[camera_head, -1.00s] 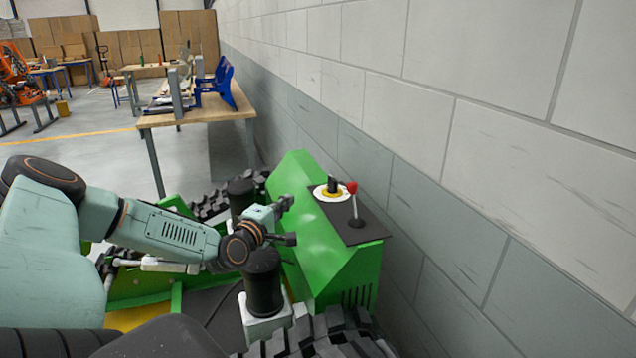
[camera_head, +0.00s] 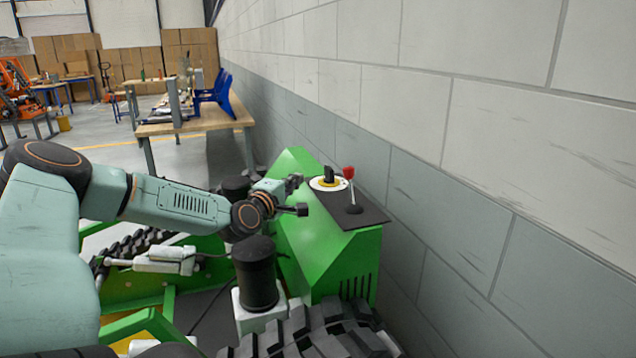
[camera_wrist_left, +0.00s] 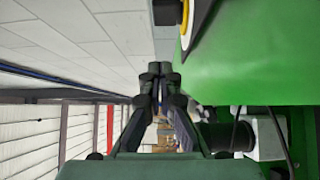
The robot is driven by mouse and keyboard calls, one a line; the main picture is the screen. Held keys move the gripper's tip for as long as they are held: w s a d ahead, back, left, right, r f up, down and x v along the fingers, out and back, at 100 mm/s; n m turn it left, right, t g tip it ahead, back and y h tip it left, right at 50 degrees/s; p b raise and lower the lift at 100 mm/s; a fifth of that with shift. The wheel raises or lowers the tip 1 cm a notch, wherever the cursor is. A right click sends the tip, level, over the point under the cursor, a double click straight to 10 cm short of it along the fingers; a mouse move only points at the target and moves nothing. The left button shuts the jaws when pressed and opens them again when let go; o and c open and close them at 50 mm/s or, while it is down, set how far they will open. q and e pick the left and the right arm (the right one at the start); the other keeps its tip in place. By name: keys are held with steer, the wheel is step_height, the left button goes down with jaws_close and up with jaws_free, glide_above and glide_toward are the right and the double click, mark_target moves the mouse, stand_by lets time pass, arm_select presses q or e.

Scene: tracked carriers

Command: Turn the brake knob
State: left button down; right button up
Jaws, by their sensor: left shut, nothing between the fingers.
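The brake knob (camera_head: 329,174) is a black grip on a yellow and white round plate. It sits on the dark panel (camera_head: 362,214) on top of the green carrier housing (camera_head: 325,255). In the left wrist view the plate (camera_wrist_left: 194,24) shows at the top, with part of a dark knob (camera_wrist_left: 168,12) beside it. My left gripper (camera_head: 297,181) is just left of the plate in the head view, apart from the knob. Its fingers (camera_wrist_left: 160,68) are closed together and empty. My right gripper is not in view.
A lever with a red ball (camera_head: 349,172) stands on the panel right of the knob. A block wall (camera_head: 450,180) runs close along the right. Black cylinders (camera_head: 257,275) and tracks are near my left arm. A wooden table (camera_head: 195,122) stands behind.

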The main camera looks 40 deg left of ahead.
mark_target(318, 185)
arm_select(q)
steer(key=shift+w+a+f+b, duration=0.3)
steer(key=shift+w+a+b, duration=0.1)
steer(key=shift+w+b, duration=0.25)
steer(key=shift+w+a+b, duration=0.1)
steer(key=shift+w+b, duration=0.2)
steer(key=shift+b, duration=0.05)
steer(key=shift+w+a, duration=0.15)
steer(key=shift+w, duration=0.15)
steer(key=shift+w+r+b, duration=0.15)
steer(key=shift+w+b, duration=0.55)
steer(key=shift+w, duration=0.15)
steer(key=shift+w+d+b, duration=0.2)
steer(key=shift+w, duration=0.35)
steer(key=shift+w+d+b, duration=0.15)
steer(key=shift+w+d, duration=0.05)
steer(key=shift+w, duration=0.3)
steer(key=shift+w+d+r, duration=0.1)
steer(key=shift+w+d, duration=0.3)
steer(key=shift+w, duration=0.35)
steer(key=shift+w+b, duration=0.1)
steer(key=shift+b, duration=0.35)
